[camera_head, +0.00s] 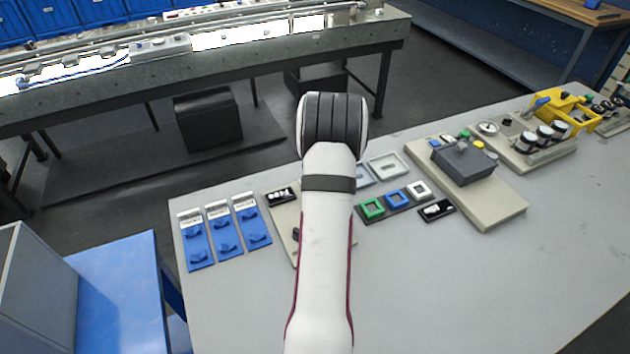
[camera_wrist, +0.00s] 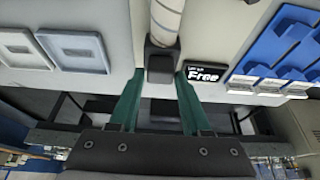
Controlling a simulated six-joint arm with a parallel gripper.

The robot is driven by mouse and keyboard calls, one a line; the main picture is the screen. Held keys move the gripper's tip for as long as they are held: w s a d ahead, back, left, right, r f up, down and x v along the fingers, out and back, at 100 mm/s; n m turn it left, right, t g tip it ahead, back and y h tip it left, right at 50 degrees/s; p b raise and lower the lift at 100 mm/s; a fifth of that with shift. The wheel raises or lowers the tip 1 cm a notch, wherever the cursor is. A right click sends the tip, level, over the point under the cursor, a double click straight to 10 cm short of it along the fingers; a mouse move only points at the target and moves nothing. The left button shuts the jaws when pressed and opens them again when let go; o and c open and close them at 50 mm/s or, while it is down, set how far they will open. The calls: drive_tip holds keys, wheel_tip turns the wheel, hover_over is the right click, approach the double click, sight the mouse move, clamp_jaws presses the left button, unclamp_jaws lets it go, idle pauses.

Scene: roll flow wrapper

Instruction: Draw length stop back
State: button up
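In the wrist view, a dark block (camera_wrist: 161,66) sits at the end of a pale, banded rod (camera_wrist: 166,18) on a beige panel (camera_wrist: 205,25). I take this block and rod to be the length stop. My gripper (camera_wrist: 160,74) has two green fingers, one on each side of the block, with narrow gaps visible; they are open. Whether either finger touches the block I cannot tell. A black label reading "Free" (camera_wrist: 203,74) lies beside the right finger. In the head view, my arm covers most of the panel and hides the gripper and stop; the label (camera_head: 280,196) shows left of it.
Blue switch panels (camera_head: 224,230) lie to the left. Green, blue and white frames (camera_head: 396,198) and a grey box on a beige base (camera_head: 463,163) lie to the right. The front of the grey table (camera_head: 450,290) is clear.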

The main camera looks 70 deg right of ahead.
clamp_jaws()
